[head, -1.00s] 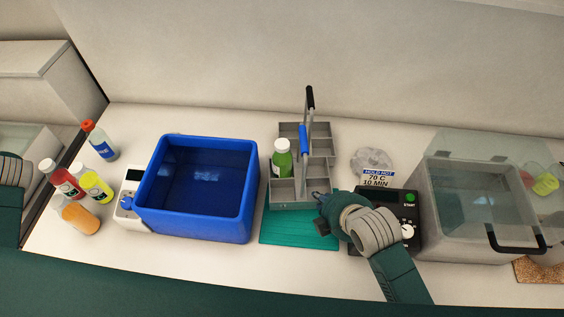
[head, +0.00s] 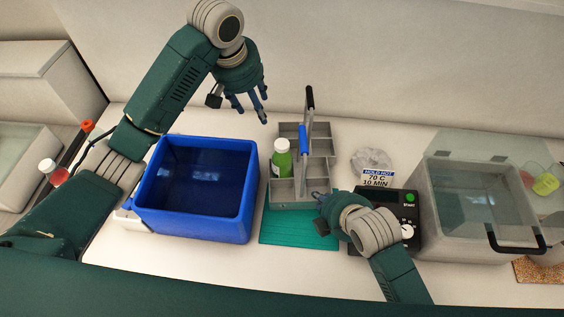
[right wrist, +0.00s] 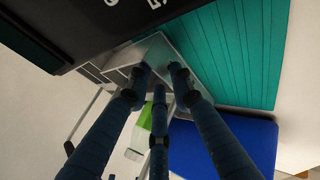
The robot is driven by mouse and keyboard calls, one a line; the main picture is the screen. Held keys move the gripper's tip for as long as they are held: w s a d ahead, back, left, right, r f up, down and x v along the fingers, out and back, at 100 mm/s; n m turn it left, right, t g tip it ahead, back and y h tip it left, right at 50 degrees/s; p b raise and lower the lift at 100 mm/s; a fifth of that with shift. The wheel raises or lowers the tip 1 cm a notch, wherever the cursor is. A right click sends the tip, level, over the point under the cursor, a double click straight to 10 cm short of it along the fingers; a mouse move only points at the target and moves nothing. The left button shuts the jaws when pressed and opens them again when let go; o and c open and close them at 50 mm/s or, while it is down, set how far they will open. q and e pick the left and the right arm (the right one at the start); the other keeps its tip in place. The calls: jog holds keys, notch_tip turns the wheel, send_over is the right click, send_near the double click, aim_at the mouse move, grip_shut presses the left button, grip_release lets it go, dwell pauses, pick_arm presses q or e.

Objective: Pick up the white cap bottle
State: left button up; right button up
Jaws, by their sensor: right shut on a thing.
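A green bottle with a white cap (head: 282,159) stands upright in a left compartment of the grey caddy (head: 289,192). It also shows, partly hidden by fingers, in the right wrist view (right wrist: 145,117). My left gripper (head: 252,112) is open and empty, fingers hanging down, above and left of the bottle, near the blue tub's back right corner. My right gripper (head: 320,197) is shut on the caddy's front right part; the right wrist view shows its fingers at the grey wall (right wrist: 160,48). A red bottle with a white cap (head: 50,168) is at far left, mostly hidden by my left arm.
The open blue tub (head: 246,215) stands left of the caddy, whose upright handle (head: 303,138) rises beside the bottle. A teal mat (head: 282,232) lies under the caddy's front. A black control box (head: 404,205) and a clear bath (head: 455,225) are at right.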

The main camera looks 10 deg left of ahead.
aim_at(282, 145)
pick_arm(q)
jog(key=s+d+r+m+g+y, duration=0.1)
jog(key=s+d+r+m+g, duration=0.15)
jog(key=s+d, duration=0.4)
jog(key=shift+m+t, duration=0.35)
jog(key=f, duration=0.4)
jog(key=w+f, duration=0.1)
jog(key=f, duration=0.6)
jog(key=shift+w+d+f, duration=0.3)
jog(key=shift+d+f, duration=0.1)
jog(key=shift+r, duration=0.1)
grip_shut()
